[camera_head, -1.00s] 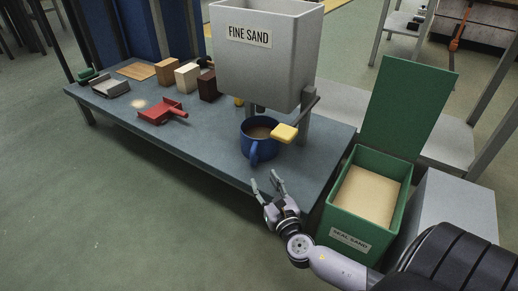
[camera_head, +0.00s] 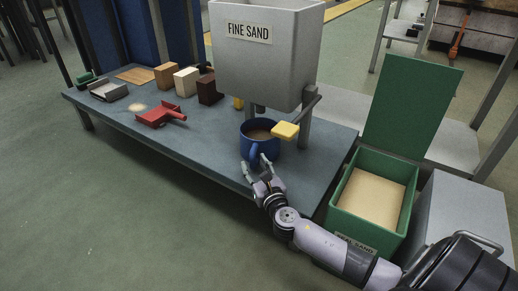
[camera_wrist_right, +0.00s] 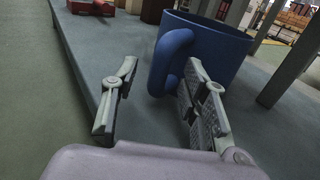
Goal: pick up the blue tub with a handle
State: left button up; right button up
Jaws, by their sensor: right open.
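The blue tub (camera_head: 270,151) stands upright on the grey table under the sand hopper's outlet, with brown sand inside. Its handle (camera_head: 254,153) points toward the front edge and my right gripper. My right gripper (camera_head: 254,166) is open and empty, low at the table's front edge, just in front of the handle. In the right wrist view the tub (camera_wrist_right: 225,50) fills the upper right. Its handle (camera_wrist_right: 163,62) shows between the two fingers (camera_wrist_right: 160,75), closer to the right finger, which overlaps its edge. I cannot tell whether they touch. My left gripper is not in view.
The hopper (camera_head: 262,70) labelled "FINE SAND" stands above the tub, with a yellow-ended lever (camera_head: 285,131) close over its right side. A red scoop (camera_head: 160,115) and several blocks lie further left. An open green sand bin (camera_head: 335,212) stands right of the table.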

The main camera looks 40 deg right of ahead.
jog(key=shift+c, duration=0.3)
grip_shut()
dwell(0.4)
